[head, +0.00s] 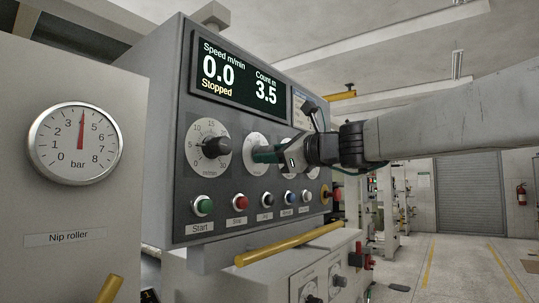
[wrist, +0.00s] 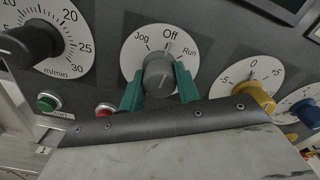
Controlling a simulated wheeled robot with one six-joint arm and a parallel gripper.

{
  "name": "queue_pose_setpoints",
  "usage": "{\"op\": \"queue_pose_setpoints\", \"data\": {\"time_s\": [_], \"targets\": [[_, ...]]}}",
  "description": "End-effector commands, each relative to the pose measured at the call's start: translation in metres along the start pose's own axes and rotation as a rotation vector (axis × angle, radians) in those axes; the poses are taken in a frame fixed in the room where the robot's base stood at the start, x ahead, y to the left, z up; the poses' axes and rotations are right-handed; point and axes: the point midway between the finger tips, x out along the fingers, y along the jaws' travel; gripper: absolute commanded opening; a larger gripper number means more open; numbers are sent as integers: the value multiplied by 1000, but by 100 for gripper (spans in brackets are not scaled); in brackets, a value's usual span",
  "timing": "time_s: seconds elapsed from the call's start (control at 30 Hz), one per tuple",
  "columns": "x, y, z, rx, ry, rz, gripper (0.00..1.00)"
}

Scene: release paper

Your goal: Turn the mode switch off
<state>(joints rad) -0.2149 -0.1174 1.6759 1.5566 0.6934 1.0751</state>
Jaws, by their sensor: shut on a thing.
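The mode switch knob (wrist: 158,74) is a dark grey knob on a white round dial (wrist: 133,57) marked Jog, Off and Run. The dial also shows in the head view (head: 254,141), partly behind my gripper. My gripper (wrist: 160,84) has green fingers on both sides of the knob and is shut on it; in the head view the fingers (head: 267,154) reach the panel from the right. The knob's top points up near Off, but I cannot tell its exact setting.
The speed knob (wrist: 28,43) is left of the switch, and a yellow knob (wrist: 253,96) and blue knob (wrist: 301,111) are right. Push buttons, including green Start (head: 203,205), line the panel below. The display (head: 237,80) reads 0.0, Stopped. A yellow bar (head: 290,245) crosses in front below.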

Motion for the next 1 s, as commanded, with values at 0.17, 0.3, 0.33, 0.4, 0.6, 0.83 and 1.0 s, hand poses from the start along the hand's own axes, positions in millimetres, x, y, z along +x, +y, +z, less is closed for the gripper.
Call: {"op": "queue_pose_setpoints", "data": {"time_s": [0.17, 0.3, 0.33, 0.4, 0.6, 0.83, 1.0], "targets": [[0, 0, -1, -53, 1, 1, 9], [0, 0, -1, -71, 2, 1, 9], [0, 0, -1, -73, 2, 1, 9], [0, 0, -1, -76, 2, 1, 9], [0, 0, -1, -76, 2, 1, 9], [0, 0, -1, -75, 1, 1, 54], [0, 0, 0, -75, 1, 1, 54]]}}
